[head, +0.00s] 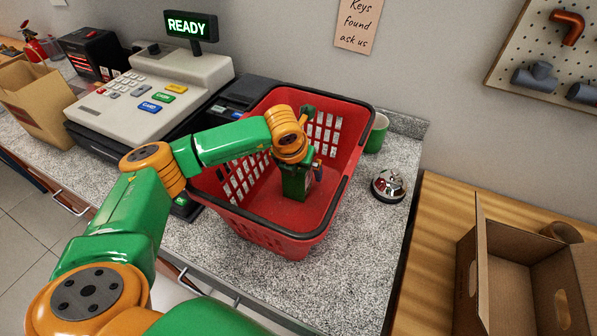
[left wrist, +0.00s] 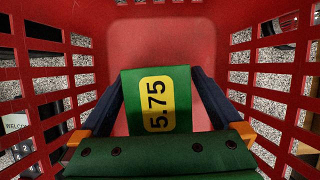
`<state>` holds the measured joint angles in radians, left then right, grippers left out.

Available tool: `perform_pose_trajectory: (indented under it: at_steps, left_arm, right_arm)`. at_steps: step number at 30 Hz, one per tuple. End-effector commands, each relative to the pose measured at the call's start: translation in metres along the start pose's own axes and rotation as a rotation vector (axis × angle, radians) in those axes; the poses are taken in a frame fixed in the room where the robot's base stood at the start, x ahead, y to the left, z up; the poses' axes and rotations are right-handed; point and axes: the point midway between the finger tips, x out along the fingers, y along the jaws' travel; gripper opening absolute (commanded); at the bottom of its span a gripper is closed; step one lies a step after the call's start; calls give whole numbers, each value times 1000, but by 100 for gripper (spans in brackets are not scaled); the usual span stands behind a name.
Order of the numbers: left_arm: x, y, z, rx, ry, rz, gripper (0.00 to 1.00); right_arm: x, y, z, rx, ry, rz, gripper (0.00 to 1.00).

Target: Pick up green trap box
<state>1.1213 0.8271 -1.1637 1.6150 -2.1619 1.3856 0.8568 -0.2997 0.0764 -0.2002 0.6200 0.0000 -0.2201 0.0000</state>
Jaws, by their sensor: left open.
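The green trap box (head: 295,188) stands inside a red shopping basket (head: 268,222) on the counter. In the left wrist view the box (left wrist: 136,112) shows a yellow price label reading 5.75. My left gripper (head: 301,174) reaches down into the basket at the box. In the left wrist view its dark blue fingers (left wrist: 158,80) are open, one on each side of the box. Whether either finger touches it I cannot tell. The gripper and wrist hide part of the box in the head view. My right gripper is not in view.
The basket's walls surround my gripper. A cash register (head: 150,95) stands to the left, a green mug (head: 377,134) behind the basket and a bell (head: 389,185) to its right. An open cardboard box (head: 485,285) sits on the wooden surface at right. The counter's front right is clear.

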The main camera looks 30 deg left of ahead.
Motion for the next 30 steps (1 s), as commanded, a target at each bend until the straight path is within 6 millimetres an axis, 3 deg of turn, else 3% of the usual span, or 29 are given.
perform_pose_trajectory:
  at_steps: [3,14,22,30]
  left_arm:
    - [0,0,0,0,0,0,100]
    - [0,0,0,0,0,-1,3]
    - [-5,-1,3,0,-4,-3,1]
    - [-67,-1,28,1,-7,-4,1]
  right_arm:
    - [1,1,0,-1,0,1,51]
    - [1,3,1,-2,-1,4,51]
    - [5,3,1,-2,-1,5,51]
    - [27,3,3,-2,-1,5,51]
